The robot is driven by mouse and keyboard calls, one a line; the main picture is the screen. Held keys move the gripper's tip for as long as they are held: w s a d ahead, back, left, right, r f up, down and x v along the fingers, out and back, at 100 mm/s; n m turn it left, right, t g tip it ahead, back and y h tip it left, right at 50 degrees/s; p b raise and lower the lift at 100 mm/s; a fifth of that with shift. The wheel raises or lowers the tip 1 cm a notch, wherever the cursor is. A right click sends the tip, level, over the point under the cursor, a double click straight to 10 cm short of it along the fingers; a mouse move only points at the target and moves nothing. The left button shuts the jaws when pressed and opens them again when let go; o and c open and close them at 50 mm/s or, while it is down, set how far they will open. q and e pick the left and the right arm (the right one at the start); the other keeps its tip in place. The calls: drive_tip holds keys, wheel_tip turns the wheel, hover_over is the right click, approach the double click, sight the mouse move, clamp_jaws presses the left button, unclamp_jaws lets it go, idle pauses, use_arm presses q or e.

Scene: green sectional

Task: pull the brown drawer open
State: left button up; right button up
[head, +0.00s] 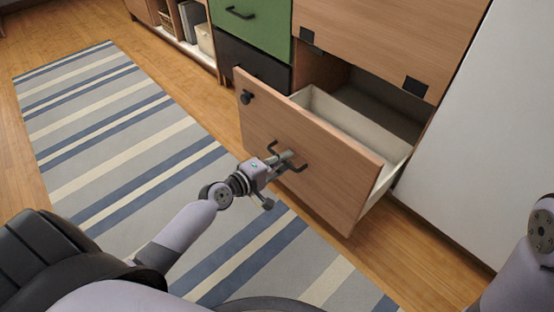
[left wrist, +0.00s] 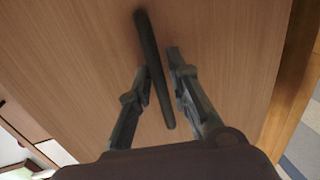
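The brown drawer (head: 300,150) stands pulled well out of the cabinet, its pale inner box showing from above. A dark bar handle (head: 300,168) sits on its front and shows in the left wrist view (left wrist: 153,70), running between my two fingers. My left gripper (head: 285,158) is at this handle, one finger on each side, drawn in close around the bar. In the left wrist view my left gripper (left wrist: 157,75) shows a narrow gap on the right of the bar. My right gripper is not in view; only part of my right arm shows.
A green drawer (head: 252,25) and a black one (head: 250,62) are to the left. A white panel (head: 480,130) stands right. A striped rug (head: 110,130) covers the floor.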

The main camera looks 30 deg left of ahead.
use_arm(q)
drive_tip(key=v, duration=1.2)
